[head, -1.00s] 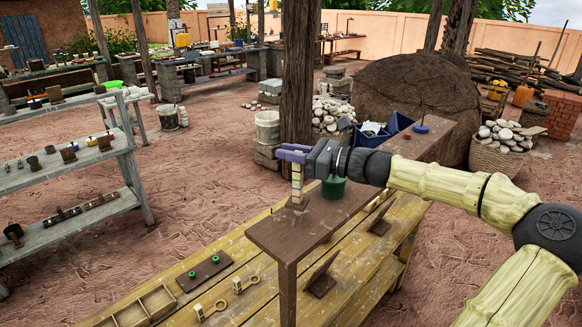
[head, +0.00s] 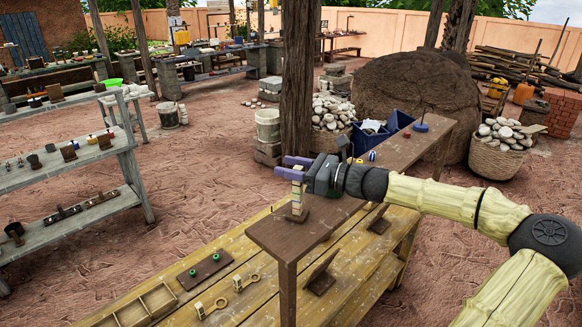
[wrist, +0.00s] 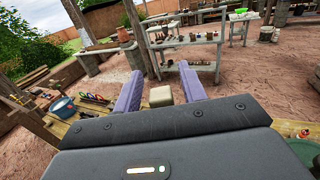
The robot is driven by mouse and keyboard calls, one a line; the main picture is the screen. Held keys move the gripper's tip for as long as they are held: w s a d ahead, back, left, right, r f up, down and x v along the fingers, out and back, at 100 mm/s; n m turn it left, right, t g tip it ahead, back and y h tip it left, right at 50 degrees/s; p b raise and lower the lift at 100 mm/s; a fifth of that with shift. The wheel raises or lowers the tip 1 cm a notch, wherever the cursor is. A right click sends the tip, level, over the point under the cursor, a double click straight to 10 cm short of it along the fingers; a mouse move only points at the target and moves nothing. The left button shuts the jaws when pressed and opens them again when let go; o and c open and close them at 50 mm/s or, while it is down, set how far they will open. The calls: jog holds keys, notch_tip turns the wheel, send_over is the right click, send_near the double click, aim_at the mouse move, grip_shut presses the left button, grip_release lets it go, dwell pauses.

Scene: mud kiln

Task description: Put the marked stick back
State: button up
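The marked stick (head: 297,203) is pale with darker bands. It stands upright at a small brown base (head: 292,216) on the raised brown shelf (head: 262,234); I cannot tell whether it is seated in it. My gripper (head: 293,168) is at the stick's top, its purple fingers pointing left. In the wrist view, the stick's squarish pale end (wrist: 161,96) lies between the two fingers (wrist: 161,88), with a gap visible on each side. The fingers are apart and look open.
The yellow bench (head: 240,265) below holds a dark board with green pegs (head: 205,270), two ring-ended pieces (head: 238,284), a divided tray (head: 145,308) and a tilted brown stand (head: 321,280). A wooden post (head: 297,80) and a blue crate (head: 390,128) stand behind.

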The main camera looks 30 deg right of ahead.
jog(key=shift+r, duration=0.1)
jog(key=b+v, duration=0.3)
jog(key=v, duration=0.9)
jog(key=shift+w+d, duration=0.1)
jog(key=shift+w, duration=0.1)
